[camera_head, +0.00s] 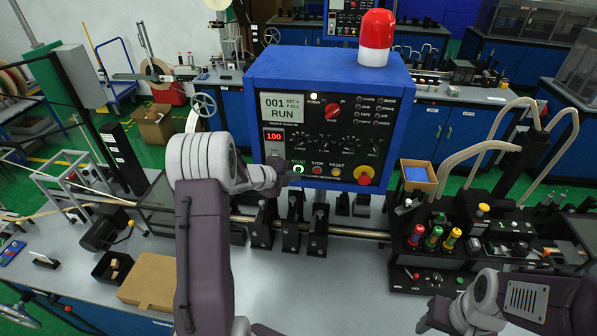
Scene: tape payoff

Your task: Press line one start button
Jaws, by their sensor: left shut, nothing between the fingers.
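The control box (330,70) is blue with a black front panel and stands at the back middle of the table. I cannot tell whether the tips touch the panel. The display (283,108) reads "001" and "RUN". My right gripper (432,316) is low at the right, far from the box, and its jaws are too dark to read.
A red stop button (317,170), a yellow reset button (336,171) and a red-and-yellow emergency knob (364,175) sit right of the green one. A red beacon (376,36) tops the box. Black clamps on a rail (350,232) stand below.

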